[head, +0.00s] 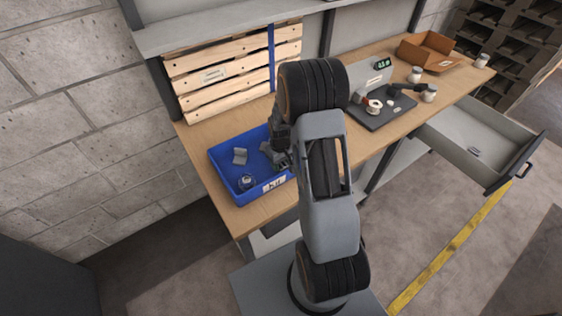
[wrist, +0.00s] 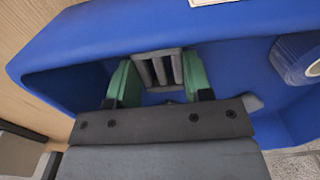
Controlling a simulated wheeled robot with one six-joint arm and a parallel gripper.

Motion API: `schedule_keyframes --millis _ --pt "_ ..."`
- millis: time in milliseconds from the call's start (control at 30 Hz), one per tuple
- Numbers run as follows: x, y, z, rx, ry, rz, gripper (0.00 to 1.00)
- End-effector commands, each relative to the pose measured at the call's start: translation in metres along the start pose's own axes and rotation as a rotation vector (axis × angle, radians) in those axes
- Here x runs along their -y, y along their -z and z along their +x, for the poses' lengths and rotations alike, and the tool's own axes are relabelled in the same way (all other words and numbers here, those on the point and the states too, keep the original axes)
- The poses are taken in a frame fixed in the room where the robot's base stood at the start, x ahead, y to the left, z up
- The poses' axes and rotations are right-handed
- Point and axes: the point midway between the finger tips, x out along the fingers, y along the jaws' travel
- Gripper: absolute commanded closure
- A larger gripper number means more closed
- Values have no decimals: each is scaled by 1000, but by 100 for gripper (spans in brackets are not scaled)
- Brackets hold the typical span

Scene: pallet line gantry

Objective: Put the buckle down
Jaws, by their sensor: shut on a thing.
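My gripper (wrist: 160,80) shows in the wrist view with its two green fingers on either side of a grey slatted buckle (wrist: 161,67). It is shut on the buckle, inside or just over the blue bin (wrist: 75,40). I cannot tell whether the buckle touches the bin floor. In the head view my gripper (head: 270,150) is at the right side of the blue bin (head: 222,172), partly hidden by my arm, and the buckle is hard to make out there.
A grey piece (head: 240,156) and a blue-and-clear roll (head: 246,182) lie in the bin. The wooden bench (head: 205,130) also bears a dark scale (head: 383,111), white jars and a cardboard box (head: 427,50). A drawer (head: 470,135) stands open at right. A slatted wooden panel (head: 215,75) stands behind the bin.

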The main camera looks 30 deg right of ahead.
Motion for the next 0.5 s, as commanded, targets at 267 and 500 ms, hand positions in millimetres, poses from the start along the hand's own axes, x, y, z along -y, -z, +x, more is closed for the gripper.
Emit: schedule_keyframes --millis 267,500 --pt "0 0 4 0 0 0 52" --pt "0 0 3 0 0 0 29"
